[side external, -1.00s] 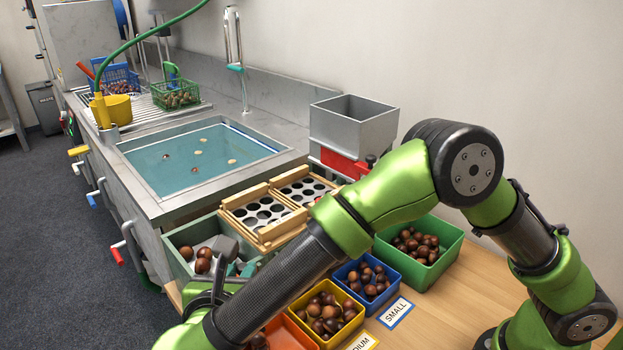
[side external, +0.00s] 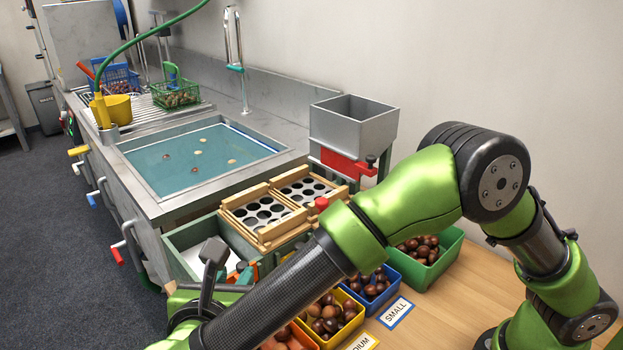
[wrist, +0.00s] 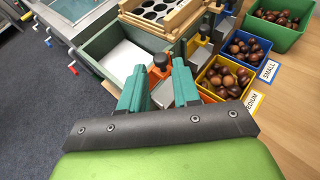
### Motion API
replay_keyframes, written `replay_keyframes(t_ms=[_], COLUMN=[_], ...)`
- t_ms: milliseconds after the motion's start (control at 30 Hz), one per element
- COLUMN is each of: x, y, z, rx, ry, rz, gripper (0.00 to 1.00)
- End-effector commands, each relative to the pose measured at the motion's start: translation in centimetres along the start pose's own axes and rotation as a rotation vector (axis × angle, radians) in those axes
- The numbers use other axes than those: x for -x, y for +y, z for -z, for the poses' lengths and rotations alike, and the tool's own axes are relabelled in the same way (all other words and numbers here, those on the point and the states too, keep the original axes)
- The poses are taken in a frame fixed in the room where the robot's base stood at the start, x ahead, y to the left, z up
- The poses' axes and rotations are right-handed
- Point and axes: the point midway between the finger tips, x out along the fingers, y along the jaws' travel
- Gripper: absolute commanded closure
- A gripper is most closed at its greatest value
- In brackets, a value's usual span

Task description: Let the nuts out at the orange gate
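The orange gate (wrist: 160,72), topped by a black knob, stands at the front edge of the grey-green box (wrist: 98,48). My gripper (wrist: 159,74) has its two teal fingers apart, one on each side of the knob; whether they touch it I cannot tell. In the side view the gripper (side external: 243,270) is partly behind my arm, near an orange part of the gate. The visible floor of the box is pale and bare. Brown nuts (side external: 287,341) show in the orange bin (side external: 306,337), which my arm and gripper largely hide.
The yellow bin (side external: 349,327), blue bin (side external: 390,275) and green bin (side external: 445,258) hold nuts. A wooden sizing frame (side external: 262,238) lies beside the box. A grey hopper (side external: 353,128) with a red slide and a water basin (side external: 195,160) are farther back.

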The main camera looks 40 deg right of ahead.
Motion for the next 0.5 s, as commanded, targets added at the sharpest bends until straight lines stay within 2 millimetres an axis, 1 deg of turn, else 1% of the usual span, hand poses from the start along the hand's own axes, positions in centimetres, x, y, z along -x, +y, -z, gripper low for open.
replay_keyframes(t_ms=[33, 300, 500], x=[1.5, 8.2, 11.2], y=[0.1, 0.0, 0.0], z=[0.1, 0.1, -0.1], rx=[-0.002, -0.003, -0.003], ry=[0.000, 0.002, -0.001], rz=[-0.008, -0.005, 0.000], gripper=[0.69, 0.69, 0.69])
